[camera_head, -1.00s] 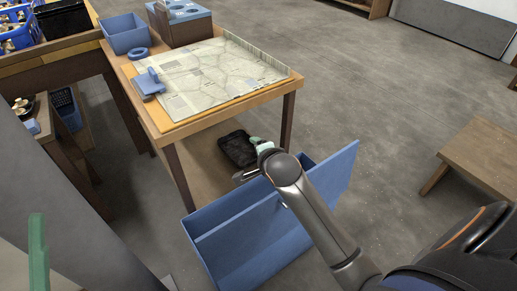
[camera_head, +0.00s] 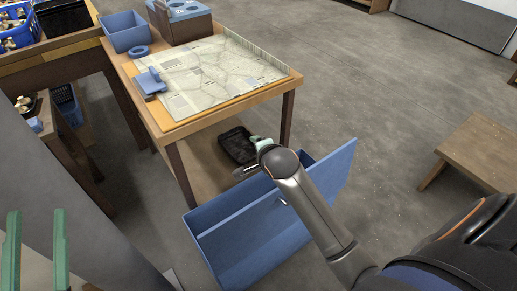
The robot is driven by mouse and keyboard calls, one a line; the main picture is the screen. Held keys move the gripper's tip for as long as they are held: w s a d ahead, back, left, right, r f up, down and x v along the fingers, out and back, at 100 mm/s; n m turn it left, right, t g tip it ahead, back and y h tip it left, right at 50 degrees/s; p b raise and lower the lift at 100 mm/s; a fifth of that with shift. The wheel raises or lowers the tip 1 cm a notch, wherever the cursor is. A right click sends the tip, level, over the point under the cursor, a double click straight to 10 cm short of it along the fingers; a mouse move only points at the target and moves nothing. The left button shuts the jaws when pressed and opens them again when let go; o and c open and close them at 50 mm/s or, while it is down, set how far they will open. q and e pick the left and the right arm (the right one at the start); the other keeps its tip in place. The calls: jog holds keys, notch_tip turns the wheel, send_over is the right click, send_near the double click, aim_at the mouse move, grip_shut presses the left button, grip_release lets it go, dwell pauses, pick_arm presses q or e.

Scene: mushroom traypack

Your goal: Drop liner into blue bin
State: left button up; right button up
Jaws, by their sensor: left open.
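The blue bin (camera_head: 235,263) stands on the floor in front of the table, with a slanted blue panel along its back right. A crumpled black piece (camera_head: 237,146), possibly the liner, shows beside my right gripper (camera_head: 256,156), under the table edge. I cannot tell whether they touch. My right arm crosses over the bin, and its wrist hides most of the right gripper's fingers. My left gripper (camera_head: 37,212) is at the lower left, its two green fingers upright and spread with nothing between them, well left of the bin.
A wooden table (camera_head: 226,104) carries a printed map-like sheet (camera_head: 210,72), a blue block (camera_head: 151,82), a blue ring (camera_head: 139,51) and a blue box (camera_head: 126,40). A low wooden stool (camera_head: 472,150) stands at right. Grey floor between them is clear.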

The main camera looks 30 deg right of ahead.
pick_arm(q)
jog(key=shift+w+a+f+n+g+y+p, duration=0.9)
jog(key=shift+f+n+g+y+p, duration=1.5)
jog(key=shift+f, duration=6.55)
jog(key=s+d+f+n+g+y+p, duration=0.1)
jog(key=s+f+g+y+p, duration=0.1)
jog(key=s+f+g+p, duration=0.2)
jog(key=shift+s+f+g+p, duration=0.3)
jog(key=shift+s+f+g, duration=0.9)
jog(key=shift+f+g, duration=1.25)
pick_arm(e)
jog(key=shift+s+a+f+g+y, duration=0.1)
jog(key=shift+g+y, duration=0.15)
jog(key=shift+g, duration=0.6)
jog(key=shift+s+f+g+y, duration=0.1)
jog(key=shift+g+y, duration=0.15)
jog(key=shift+g, duration=0.6)
